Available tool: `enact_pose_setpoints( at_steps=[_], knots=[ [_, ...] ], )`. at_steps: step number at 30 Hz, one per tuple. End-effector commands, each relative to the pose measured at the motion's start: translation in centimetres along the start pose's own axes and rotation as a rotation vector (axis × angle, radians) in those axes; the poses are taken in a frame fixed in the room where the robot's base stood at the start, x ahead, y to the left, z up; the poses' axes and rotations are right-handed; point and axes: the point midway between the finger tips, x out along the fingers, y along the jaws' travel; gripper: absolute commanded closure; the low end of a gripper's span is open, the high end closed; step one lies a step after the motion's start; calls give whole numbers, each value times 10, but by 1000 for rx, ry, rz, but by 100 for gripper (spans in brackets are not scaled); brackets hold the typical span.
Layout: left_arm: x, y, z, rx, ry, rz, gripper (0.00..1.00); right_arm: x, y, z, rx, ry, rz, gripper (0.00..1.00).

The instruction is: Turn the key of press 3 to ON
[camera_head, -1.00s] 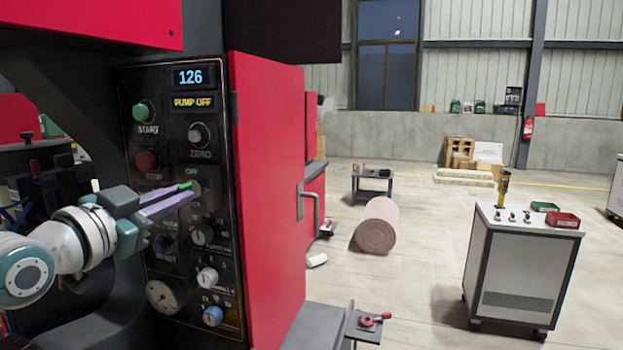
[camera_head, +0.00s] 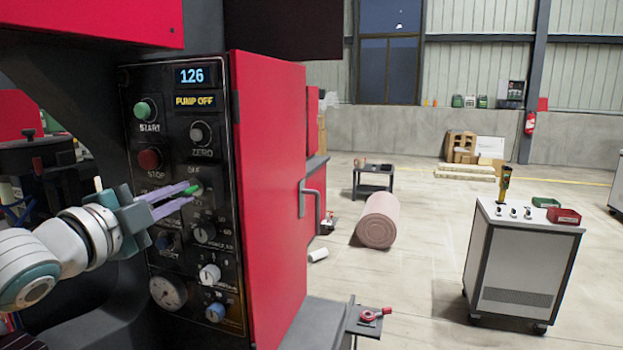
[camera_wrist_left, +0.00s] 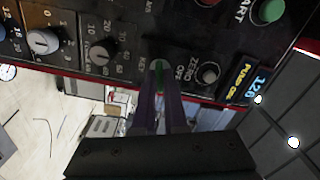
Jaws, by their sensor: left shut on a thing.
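The black control panel (camera_head: 218,268) of the red press stands at the left, and its displays read 126 and PUMP OFF. In the left wrist view the green key (camera_wrist_left: 157,74) shows between the tips of the fingers, next to the panel. The exact angle of the key is hard to tell. My right gripper is not in view.
Close around the fingers are the red STOP button (camera_head: 149,160), the ZERO knob (camera_head: 200,132) and several dials below. The red door (camera_head: 268,190) with a grey handle stands right of the panel. A white cabinet (camera_head: 520,265) stands farther off on open floor.

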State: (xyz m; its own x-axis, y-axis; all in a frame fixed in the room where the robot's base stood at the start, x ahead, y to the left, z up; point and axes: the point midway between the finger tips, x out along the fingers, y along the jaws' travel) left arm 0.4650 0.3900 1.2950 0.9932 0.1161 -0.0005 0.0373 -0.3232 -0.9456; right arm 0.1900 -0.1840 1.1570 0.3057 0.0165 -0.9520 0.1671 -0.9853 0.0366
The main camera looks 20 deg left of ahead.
Motion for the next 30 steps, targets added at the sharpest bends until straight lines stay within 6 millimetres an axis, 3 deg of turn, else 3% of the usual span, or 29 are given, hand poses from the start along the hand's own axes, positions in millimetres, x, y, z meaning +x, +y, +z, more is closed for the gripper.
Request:
enact_pose_setpoints(
  at_steps=[10, 16, 23, 24, 30],
  knots=[
    [0, 0, 0, 86, 1, -1, 100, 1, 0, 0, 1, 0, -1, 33],
    [0, 1, 0, 364, 1, -2, 100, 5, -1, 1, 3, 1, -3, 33],
    [0, 0, 0, 406, 1, -1, 100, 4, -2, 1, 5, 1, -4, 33],
    [0, 0, 0, 405, 1, -1, 88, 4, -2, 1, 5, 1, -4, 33],
    [0, 0, 0, 403, 1, -1, 66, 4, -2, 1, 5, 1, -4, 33]
  ],
)
